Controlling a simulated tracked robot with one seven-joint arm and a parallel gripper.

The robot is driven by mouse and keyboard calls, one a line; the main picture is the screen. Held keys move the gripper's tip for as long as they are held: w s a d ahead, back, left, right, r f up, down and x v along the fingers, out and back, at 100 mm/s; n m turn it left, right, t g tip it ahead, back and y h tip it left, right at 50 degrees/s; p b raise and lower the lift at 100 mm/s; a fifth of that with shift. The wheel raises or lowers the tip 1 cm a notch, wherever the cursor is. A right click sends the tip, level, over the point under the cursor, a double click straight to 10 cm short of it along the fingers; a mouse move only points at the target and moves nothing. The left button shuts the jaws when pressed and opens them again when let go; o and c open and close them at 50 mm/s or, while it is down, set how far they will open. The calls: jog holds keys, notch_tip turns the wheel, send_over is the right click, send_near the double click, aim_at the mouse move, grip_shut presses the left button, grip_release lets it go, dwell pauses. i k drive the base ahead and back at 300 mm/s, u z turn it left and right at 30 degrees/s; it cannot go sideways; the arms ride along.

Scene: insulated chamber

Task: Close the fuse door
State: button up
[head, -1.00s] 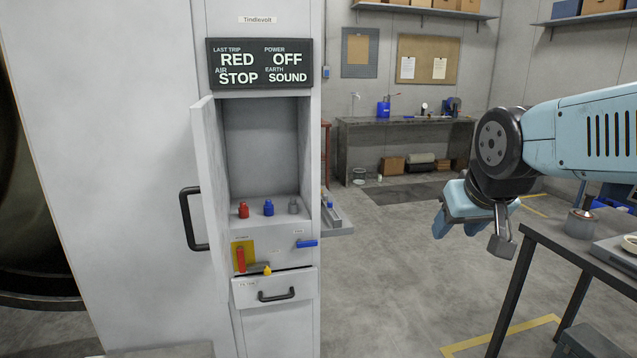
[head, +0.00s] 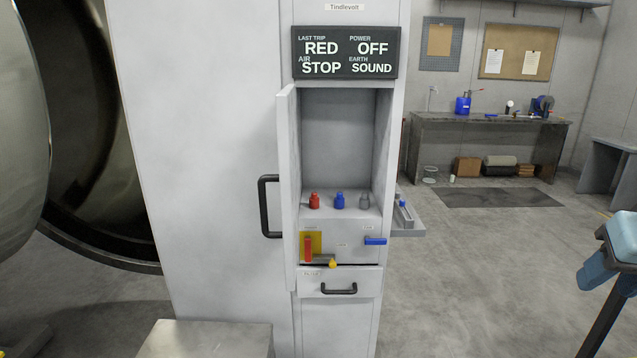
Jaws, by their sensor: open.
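The fuse door (head: 288,190) is a light grey panel hinged at the left side of the cabinet opening. It stands wide open, seen nearly edge-on, with a black handle (head: 264,207) on its outer face. Inside the open compartment (head: 337,145) a red, a blue and a grey fuse (head: 364,201) stand on a ledge. My gripper (head: 594,272) shows only in part at the right edge, well away from the door, and holds nothing that I can see.
A sign (head: 346,53) above reads RED, OFF, STOP, SOUND. Below the ledge are a red lever (head: 308,249), a yellow knob (head: 332,263), a blue handle (head: 375,240) and a drawer (head: 339,284). A metal block (head: 207,340) stands at the front left.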

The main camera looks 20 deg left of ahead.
aim_at(285, 101)
jog(key=z, duration=0.75)
jog(key=k, duration=1.55)
jog(key=u, duration=1.4)
jog(key=i, duration=1)
